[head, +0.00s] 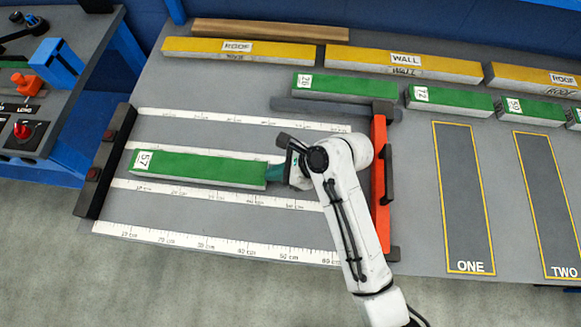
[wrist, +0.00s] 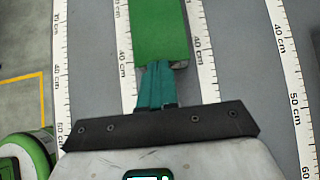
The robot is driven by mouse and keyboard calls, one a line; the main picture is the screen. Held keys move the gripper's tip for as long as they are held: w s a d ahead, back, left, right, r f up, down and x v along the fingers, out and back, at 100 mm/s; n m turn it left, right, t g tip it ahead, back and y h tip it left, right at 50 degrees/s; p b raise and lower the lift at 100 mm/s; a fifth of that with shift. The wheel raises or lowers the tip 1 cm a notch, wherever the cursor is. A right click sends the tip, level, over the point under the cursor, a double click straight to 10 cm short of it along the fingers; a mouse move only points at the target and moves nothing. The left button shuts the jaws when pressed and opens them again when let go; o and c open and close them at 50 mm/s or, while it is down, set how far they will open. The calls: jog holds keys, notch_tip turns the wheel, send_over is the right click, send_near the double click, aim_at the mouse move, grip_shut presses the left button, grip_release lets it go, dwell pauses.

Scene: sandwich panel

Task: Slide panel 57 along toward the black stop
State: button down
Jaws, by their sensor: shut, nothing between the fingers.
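Panel 57 (head: 200,168) is a long green block with a pale edge and a white "57" label at its left end. It lies flat between the measuring strips. The black stop (head: 108,160) is a dark bar across the left end of the strips; a small gap seems to separate it from the panel. My gripper (head: 272,173) is at the panel's right end, its teal fingers shut with nothing between them. In the wrist view the fingertips (wrist: 158,66) meet the near end of the green panel (wrist: 158,30); whether they touch is hard to tell.
An orange bar with a black handle (head: 380,185) stands right of my gripper. Green panel 26 (head: 345,88) and other green panels lie behind, with yellow ROOF and WALL panels (head: 405,64) farther back. Yellow-outlined areas ONE (head: 463,200) and TWO (head: 548,200) are empty.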

aim_at(249, 173)
jog(key=a+p, duration=0.1)
jog(key=a, duration=0.1)
jog(key=a+p, duration=0.1)
jog(key=a, duration=0.2)
jog(key=shift+w+a+r, duration=0.1)
jog(key=shift+r, duration=0.1)
jog(key=shift+a+f, duration=0.2)
jog(key=shift+a, duration=0.15)
jog(key=shift+d+r+p, duration=0.15)
jog(key=shift+d+p, duration=0.35)
jog(key=shift+d, duration=0.05)
jog(key=d, duration=0.2)
jog(key=d+p, duration=0.1)
jog(key=d, duration=0.1)
jog(key=shift+r, duration=0.4)
jog(key=v, duration=0.8)
jog(key=shift+d+r, duration=0.15)
jog(key=shift+r, duration=0.05)
